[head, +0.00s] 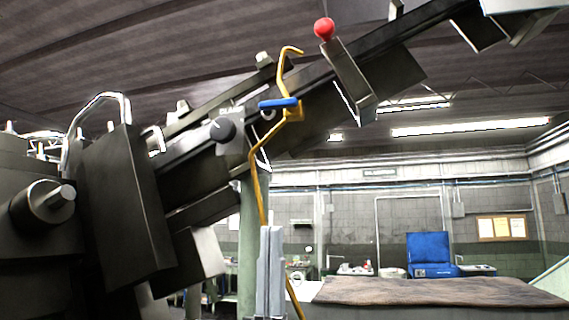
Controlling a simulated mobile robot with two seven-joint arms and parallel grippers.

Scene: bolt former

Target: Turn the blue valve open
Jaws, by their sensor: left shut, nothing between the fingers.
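The blue valve (279,103) is a flat blue handle on a thin yellow pipe (255,185), in the upper middle of the head view. The handle lies roughly level, across the pipe, close to the dark machine's sloping beam. My left gripper (271,233) points upward at the bottom middle, its grey fingers together and empty. In the picture it is well below the blue valve and apart from it, and overlaps the lower part of the yellow pipe. My right gripper is not in view.
The large dark machine (125,205) fills the left, and its beam slopes up to the right.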

